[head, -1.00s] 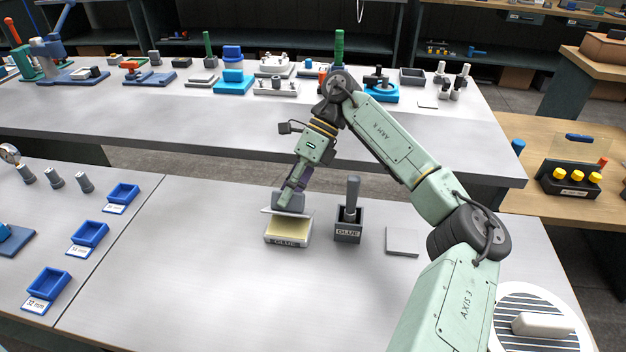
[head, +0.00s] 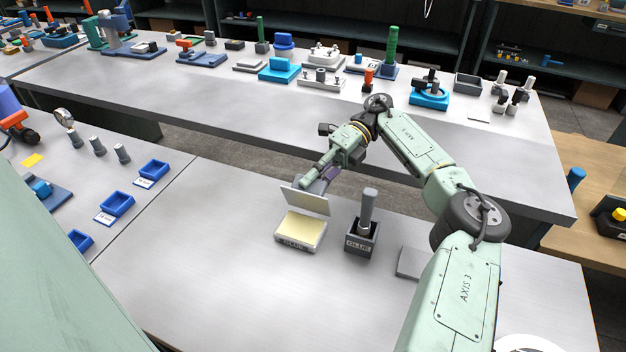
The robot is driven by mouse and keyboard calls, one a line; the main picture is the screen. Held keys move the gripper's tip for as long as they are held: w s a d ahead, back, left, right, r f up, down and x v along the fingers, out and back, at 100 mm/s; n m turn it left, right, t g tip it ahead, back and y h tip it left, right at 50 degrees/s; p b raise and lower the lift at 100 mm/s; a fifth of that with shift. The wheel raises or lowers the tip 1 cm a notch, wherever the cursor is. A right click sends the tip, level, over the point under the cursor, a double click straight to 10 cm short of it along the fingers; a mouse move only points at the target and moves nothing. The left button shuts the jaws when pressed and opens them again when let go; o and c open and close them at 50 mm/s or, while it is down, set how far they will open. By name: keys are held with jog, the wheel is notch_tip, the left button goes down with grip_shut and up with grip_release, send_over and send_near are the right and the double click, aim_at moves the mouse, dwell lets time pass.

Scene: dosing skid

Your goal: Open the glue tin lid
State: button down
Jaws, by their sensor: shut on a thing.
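The glue tin (head: 298,233) stands on the near bench, a low grey box labelled GLUE with a pale yellow inside. Its lid (head: 305,201) is raised, tilted up and back at the tin's far edge, so the yellow inside shows. My gripper (head: 318,186) is behind the raised lid, at its upper edge, and is shut on it. The lid and the arm's end hide most of the fingers, so their exact contact is hard to see.
A dark GLUE holder (head: 360,240) with an upright grey-handled tool (head: 368,208) stands just right of the tin. A flat grey plate (head: 410,264) lies farther right. Blue trays (head: 117,204) are at left. Bare bench lies in front of the tin.

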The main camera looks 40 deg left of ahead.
dwell(0.3)
jog(key=c, duration=1.5)
grip_release()
notch_tip(320, 180, up, 10)
jog(key=shift+d+f, duration=0.1)
jog(key=shift+f, duration=0.1)
jog(key=shift+r, duration=0.2)
jog(key=shift+w, duration=0.1)
